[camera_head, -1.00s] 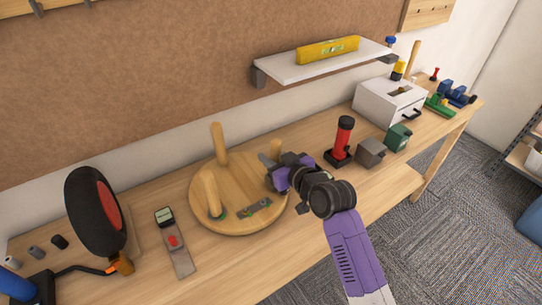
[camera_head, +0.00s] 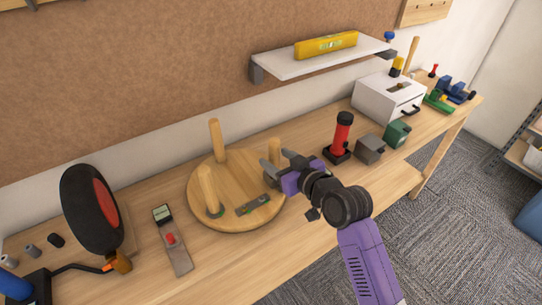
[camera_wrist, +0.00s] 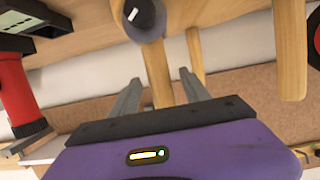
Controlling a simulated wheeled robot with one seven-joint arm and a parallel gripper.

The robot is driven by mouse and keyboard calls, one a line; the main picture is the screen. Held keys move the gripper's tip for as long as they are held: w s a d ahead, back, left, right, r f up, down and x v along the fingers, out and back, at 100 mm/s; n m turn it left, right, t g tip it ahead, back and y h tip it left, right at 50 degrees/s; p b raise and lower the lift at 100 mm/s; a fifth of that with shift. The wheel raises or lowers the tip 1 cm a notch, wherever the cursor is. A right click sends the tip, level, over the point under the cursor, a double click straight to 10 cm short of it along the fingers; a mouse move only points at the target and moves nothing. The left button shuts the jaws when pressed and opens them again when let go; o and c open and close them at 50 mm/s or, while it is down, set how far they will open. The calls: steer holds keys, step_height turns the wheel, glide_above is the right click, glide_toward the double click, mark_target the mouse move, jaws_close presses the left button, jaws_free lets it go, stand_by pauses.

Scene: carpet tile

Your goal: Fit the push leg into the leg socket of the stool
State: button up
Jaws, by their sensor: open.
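The round wooden stool (camera_head: 235,218) lies upside down on the bench, legs pointing up. One leg (camera_head: 215,142) stands at its back. Another leg (camera_head: 208,190) stands at the front left with a dark collar at its base. A third leg (camera_head: 275,147) is at the right, its lower part hidden by my gripper. My gripper (camera_head: 267,169) is open at the stool's right side. In the wrist view, a leg (camera_wrist: 158,75) with a grey collar (camera_wrist: 145,20) appears between the open fingers. I cannot tell whether they touch it. Which one is the push leg is unclear.
A flat grey piece (camera_head: 253,205) lies on the seat. A red torch-like object (camera_head: 342,135) and grey (camera_head: 370,150) and green (camera_head: 397,134) blocks stand to the right. A device with a red button (camera_head: 172,240) and a black-red round object (camera_head: 92,208) are left.

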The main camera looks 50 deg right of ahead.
mark_target(278, 160)
steer(key=shift+v, duration=1.8)
steer(key=s+a+f, duration=0.6)
steer(key=s+a, duration=0.5)
steer(key=s+a+r+n+y, duration=0.3)
steer(key=s+a, duration=0.7)
steer(key=s, duration=0.5)
steer(key=shift+s+r+t+y, duration=0.4)
steer(key=shift+r+y, duration=0.1)
steer(key=shift+r, duration=0.35)
